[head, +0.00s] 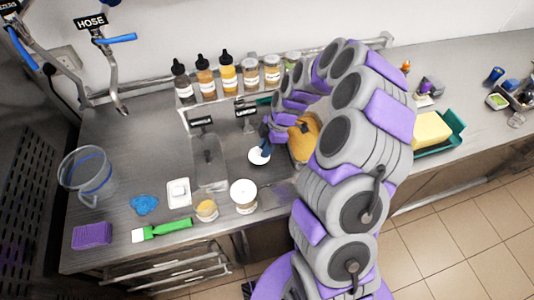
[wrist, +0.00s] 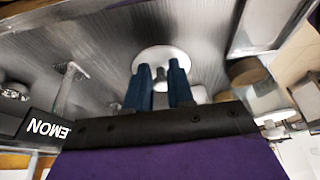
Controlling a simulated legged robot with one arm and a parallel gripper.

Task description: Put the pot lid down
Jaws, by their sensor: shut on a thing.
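The pot lid (head: 260,155) is a round white disc at the end of my gripper (head: 264,141), over the steel counter in the middle of the head view. In the wrist view the lid (wrist: 163,55) lies just beyond the blue fingertips of my gripper (wrist: 160,72). The fingers are shut on a small part at its middle, largely hidden between them. I cannot tell whether the lid touches the counter. A white round tub (head: 243,194) stands in front of the lid.
A clear rectangular container (head: 209,163) stands left of the lid. Bottles (head: 228,77) line a rear rack. Bare counter shows left of the clear container.

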